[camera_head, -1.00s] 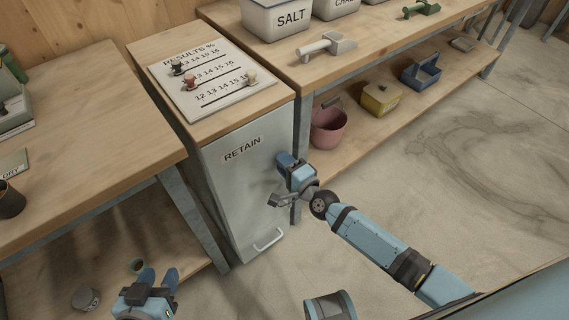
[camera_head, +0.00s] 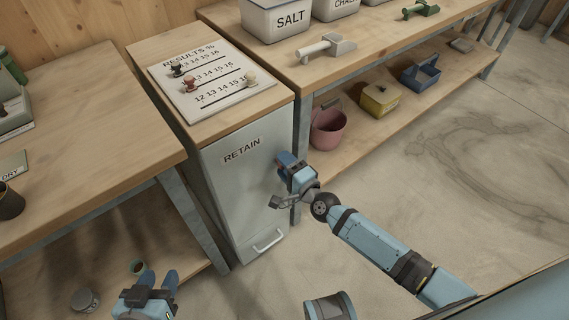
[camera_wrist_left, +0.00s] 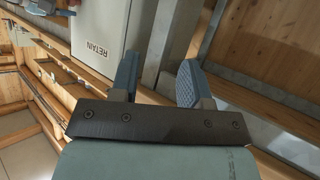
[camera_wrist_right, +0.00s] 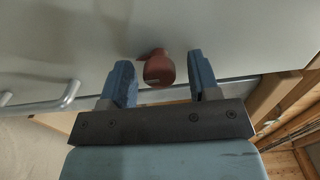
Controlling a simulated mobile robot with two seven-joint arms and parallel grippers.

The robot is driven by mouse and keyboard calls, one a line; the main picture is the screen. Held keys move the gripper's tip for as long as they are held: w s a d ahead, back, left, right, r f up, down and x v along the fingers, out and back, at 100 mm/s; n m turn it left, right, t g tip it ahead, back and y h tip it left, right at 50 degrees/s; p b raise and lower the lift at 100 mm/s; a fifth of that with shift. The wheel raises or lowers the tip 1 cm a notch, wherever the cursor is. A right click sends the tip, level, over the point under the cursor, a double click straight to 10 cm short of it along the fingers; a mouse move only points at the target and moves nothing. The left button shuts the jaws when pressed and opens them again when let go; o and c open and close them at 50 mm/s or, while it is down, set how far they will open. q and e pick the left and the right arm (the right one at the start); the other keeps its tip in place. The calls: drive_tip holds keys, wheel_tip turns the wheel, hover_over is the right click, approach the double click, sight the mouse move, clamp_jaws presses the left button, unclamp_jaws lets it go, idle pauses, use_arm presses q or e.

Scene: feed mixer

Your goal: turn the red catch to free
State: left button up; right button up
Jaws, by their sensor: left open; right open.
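The red catch (camera_wrist_right: 159,68) shows in the right wrist view, on the grey face of the RETAIN cabinet (camera_head: 232,190). My right gripper (camera_wrist_right: 158,75) is open, with one finger on each side of the catch and visible gaps on both sides. In the head view my right gripper (camera_head: 285,165) is at the cabinet's right side and mostly hides the catch, with only a trace of red showing. My left gripper (camera_head: 158,280) is open and empty, low at the bottom left; its fingers also show in the left wrist view (camera_wrist_left: 158,78).
The cabinet has a bar handle (camera_head: 268,241) near its bottom. A results board (camera_head: 208,78) lies on its top. A wooden table (camera_head: 80,120) stands at left, a bench with a shelf holding a pink bucket (camera_head: 328,130) at right. The floor at right is clear.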

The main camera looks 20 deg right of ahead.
drive_tip(key=p+v, duration=0.1)
drive_tip(key=v, duration=1.2)
drive_tip(key=shift+s, duration=0.25)
